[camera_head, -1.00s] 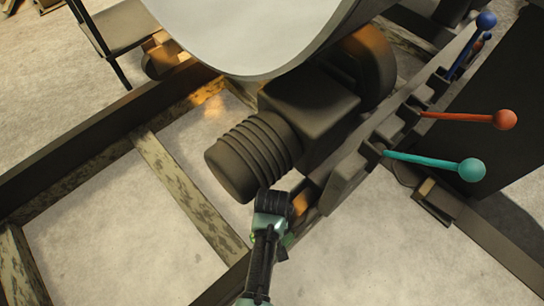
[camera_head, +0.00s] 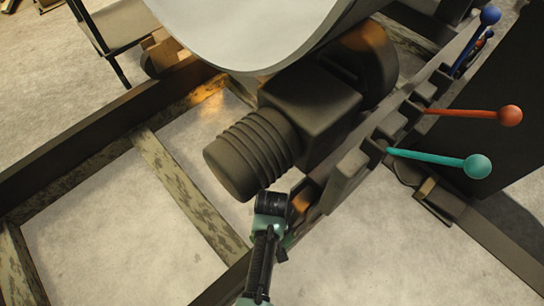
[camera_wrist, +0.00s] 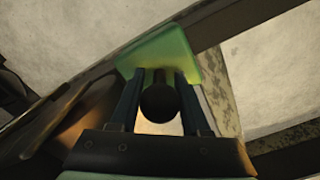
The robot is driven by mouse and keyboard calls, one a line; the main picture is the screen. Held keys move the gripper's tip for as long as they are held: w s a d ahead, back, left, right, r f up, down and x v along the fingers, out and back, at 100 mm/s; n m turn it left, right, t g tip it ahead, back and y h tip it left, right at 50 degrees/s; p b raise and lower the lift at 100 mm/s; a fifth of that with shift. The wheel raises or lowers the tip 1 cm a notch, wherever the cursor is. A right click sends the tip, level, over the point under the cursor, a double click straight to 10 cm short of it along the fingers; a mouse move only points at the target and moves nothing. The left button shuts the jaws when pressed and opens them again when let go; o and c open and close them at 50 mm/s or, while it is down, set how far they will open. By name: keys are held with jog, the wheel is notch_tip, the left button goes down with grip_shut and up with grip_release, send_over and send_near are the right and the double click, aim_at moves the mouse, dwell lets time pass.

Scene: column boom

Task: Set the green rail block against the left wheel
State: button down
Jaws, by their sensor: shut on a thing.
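My gripper (camera_wrist: 160,76) is shut on the green rail block (camera_wrist: 172,50), which sits between the two dark fingers in the wrist view. The block is at or just over a dark rail (camera_wrist: 225,24); I cannot tell whether it touches it. In the head view my gripper end (camera_head: 271,204) is low in the middle, beside the ribbed motor; its fingers and the block are hidden. An orange-brown part (camera_head: 302,199), perhaps a wheel, shows just right of it. A dark curved shape (camera_wrist: 62,118), perhaps the wheel, lies left of the fingers in the wrist view.
The ribbed motor (camera_head: 252,155) stands close above my gripper. Levers with teal (camera_head: 477,166), red (camera_head: 510,115) and blue (camera_head: 490,15) knobs stick out at the right. A large pale curved panel (camera_head: 250,25) fills the top. Pale bare floor lies between the rails at lower left.

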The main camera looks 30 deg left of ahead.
jog(key=shift+w+r, duration=0.1)
jog(key=shift+c, duration=1.5)
grip_release()
jog(key=shift+s, duration=0.2)
notch_tip(320, 180, up, 13)
jog(key=p, duration=0.7)
jog(key=shift+w, duration=0.1)
